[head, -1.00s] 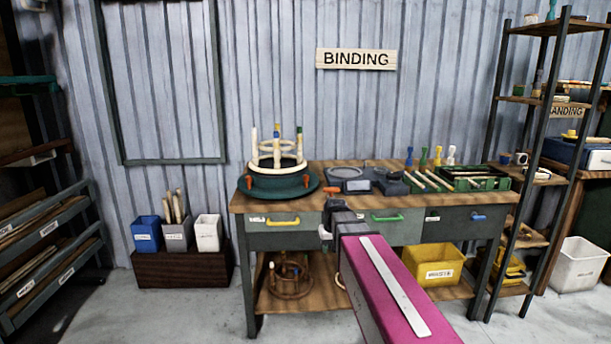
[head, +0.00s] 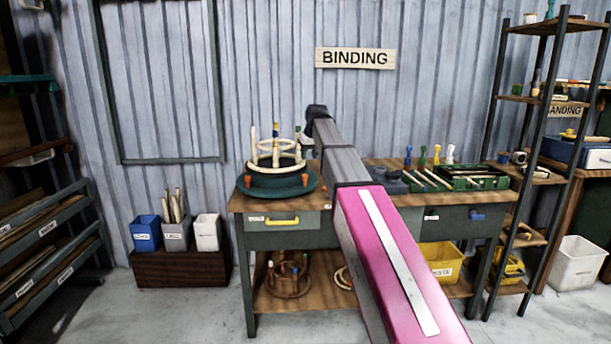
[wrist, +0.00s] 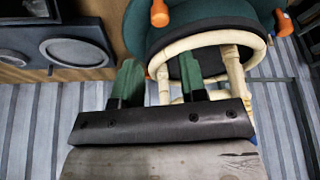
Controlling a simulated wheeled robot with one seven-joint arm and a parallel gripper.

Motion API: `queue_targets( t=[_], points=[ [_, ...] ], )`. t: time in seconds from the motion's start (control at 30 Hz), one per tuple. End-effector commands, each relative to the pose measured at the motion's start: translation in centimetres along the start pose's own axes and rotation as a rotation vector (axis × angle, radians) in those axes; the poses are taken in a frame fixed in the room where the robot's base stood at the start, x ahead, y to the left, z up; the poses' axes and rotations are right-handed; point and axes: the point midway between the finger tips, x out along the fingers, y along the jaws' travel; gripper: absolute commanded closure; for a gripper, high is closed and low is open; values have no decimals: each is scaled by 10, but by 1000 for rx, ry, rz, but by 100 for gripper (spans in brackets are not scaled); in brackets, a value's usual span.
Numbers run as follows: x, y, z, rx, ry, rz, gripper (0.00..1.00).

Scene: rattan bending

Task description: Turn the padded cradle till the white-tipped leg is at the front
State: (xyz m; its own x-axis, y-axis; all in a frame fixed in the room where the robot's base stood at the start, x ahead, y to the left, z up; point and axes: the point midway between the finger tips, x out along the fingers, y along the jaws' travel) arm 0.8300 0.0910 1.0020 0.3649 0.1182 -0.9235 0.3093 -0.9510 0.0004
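The padded cradle (head: 277,187) is a dark green round turntable with orange knobs, on the left end of the bench. A pale rattan stool frame (head: 275,160) sits in it, legs up. In the wrist view the cradle (wrist: 205,20) and frame (wrist: 160,55) show at the top. My gripper (wrist: 160,80) has its two green fingers apart, with the frame beyond them; contact cannot be told.
The wooden bench (head: 240,203) has a green tray of tools (head: 470,178) at its right.

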Motion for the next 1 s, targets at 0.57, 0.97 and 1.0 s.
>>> queue_targets(
  t=[0.57,0.97,1.0],
  points=[
    [89,0,0,1,-1,0,61],
    [106,0,1,1,0,0,61],
    [106,0,1,1,0,0,61]
  ],
)
